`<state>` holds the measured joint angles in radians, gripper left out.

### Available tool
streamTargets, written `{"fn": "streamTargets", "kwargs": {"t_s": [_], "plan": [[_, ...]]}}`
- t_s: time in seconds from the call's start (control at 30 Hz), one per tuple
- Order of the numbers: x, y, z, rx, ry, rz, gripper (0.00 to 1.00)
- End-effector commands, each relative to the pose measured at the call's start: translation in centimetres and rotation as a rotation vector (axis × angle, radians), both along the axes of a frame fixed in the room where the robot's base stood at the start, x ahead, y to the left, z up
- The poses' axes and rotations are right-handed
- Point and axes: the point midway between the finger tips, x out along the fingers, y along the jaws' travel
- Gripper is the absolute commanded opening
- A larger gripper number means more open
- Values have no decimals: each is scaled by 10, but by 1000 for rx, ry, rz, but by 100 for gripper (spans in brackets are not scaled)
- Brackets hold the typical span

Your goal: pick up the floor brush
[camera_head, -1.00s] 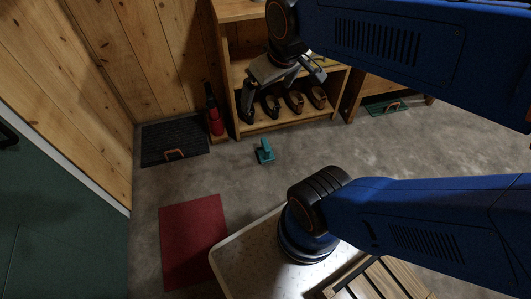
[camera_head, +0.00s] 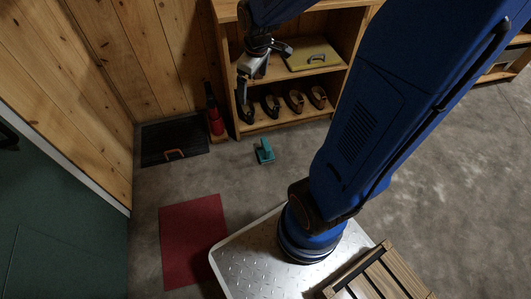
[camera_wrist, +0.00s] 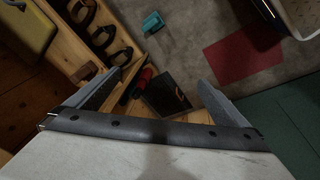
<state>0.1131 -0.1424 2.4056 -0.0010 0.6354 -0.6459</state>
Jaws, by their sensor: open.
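The floor brush (camera_head: 264,151) is a small teal block with a raised handle. It lies on the grey floor in front of the wooden shelf and also shows at the top middle of the wrist view (camera_wrist: 153,22). My gripper (camera_head: 253,68) is up in front of the shelf, above and a little left of the brush in the head view. In the wrist view my gripper (camera_wrist: 160,78) has its two jaws spread wide with nothing between them. The brush lies beyond the jaw tips, apart from them.
A red mat (camera_head: 193,240) lies nearer. Floor around the brush is clear.

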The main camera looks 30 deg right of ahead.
Motion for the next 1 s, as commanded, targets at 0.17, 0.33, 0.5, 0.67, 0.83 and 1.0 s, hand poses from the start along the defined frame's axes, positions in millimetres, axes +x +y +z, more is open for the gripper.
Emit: {"fn": "streamTargets", "kwargs": {"t_s": [0.17, 0.33, 0.5, 0.67, 0.83, 1.0], "plan": [[24, -11, -30, -16, 29, 67, 100], [44, -20, -59, -31, 54, 136, 100], [62, -31, -90, -42, 79, 204, 100], [76, -40, -122, -52, 101, 269, 100], [89, -51, -157, -59, 125, 337, 100], [99, -61, -195, -65, 147, 408, 100]]}}
